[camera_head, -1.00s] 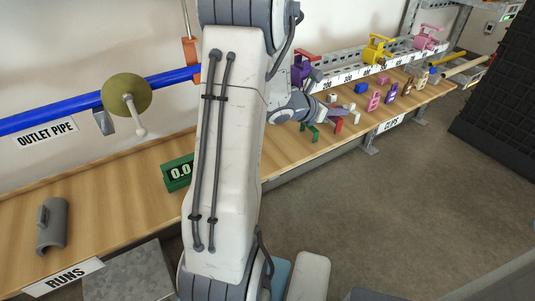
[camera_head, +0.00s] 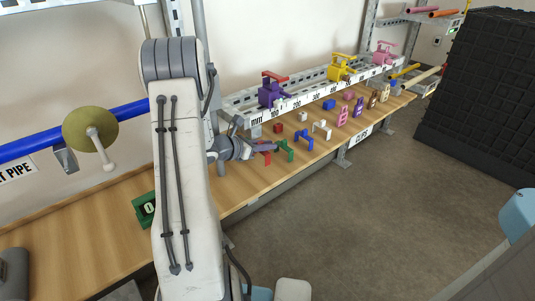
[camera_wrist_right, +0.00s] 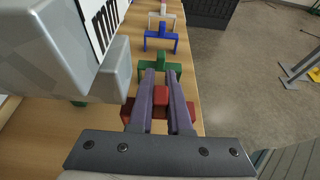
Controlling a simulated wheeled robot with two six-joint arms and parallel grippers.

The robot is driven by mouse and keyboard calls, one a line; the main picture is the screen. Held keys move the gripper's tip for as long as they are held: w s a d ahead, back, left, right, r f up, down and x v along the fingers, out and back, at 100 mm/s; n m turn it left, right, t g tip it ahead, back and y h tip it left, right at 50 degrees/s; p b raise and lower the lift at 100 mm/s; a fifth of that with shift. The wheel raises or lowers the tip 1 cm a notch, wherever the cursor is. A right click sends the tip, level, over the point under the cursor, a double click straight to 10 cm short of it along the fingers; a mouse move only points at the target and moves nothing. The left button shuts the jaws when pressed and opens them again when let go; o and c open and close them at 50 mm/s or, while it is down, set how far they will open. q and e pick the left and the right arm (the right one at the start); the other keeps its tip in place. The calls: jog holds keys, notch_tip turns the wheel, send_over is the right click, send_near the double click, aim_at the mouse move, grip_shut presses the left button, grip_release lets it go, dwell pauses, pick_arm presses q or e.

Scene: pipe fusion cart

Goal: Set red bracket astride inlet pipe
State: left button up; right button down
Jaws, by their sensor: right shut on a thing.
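The red bracket (camera_wrist_right: 160,96) is between the two fingers of my right gripper (camera_wrist_right: 164,92) in the wrist view, with its red sides showing outside them. The gripper is shut on it. In the head view my right gripper (camera_head: 258,148) is at the wooden bench, with the red bracket (camera_head: 265,157) partly hidden at its fingers. I cannot tell whether the bracket touches the bench. A green bracket (camera_wrist_right: 160,68) stands just beyond the fingertips. I see no pipe labelled as inlet. My left gripper is out of view.
Blue (camera_head: 303,139) and white (camera_head: 321,129) brackets stand farther along the bench (camera_head: 240,190). Behind them a metal rail (camera_head: 240,108) carries purple (camera_head: 271,92), yellow (camera_head: 342,67) and pink (camera_head: 384,54) clamps. A blue outlet pipe (camera_head: 30,146) is at left. Open floor lies at right.

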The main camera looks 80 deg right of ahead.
aim_at(266, 153)
notch_tip(266, 153, down, 3)
jog(key=shift+f, duration=0.2)
jog(key=shift+f+b, duration=0.2)
jog(key=shift+b, duration=0.2)
jog(key=c, duration=0.9)
grip_release()
jog(key=shift+o, duration=0.2)
jog(key=shift+r, duration=0.2)
jog(key=shift+w+a+r, duration=0.1)
jog(key=shift+w+a, duration=0.05)
jog(key=shift+a, duration=0.05)
jog(key=p+v, duration=0.1)
jog(key=v, duration=1)
jog(key=shift+w+a+r, duration=0.1)
jog(key=shift+a, duration=0.05)
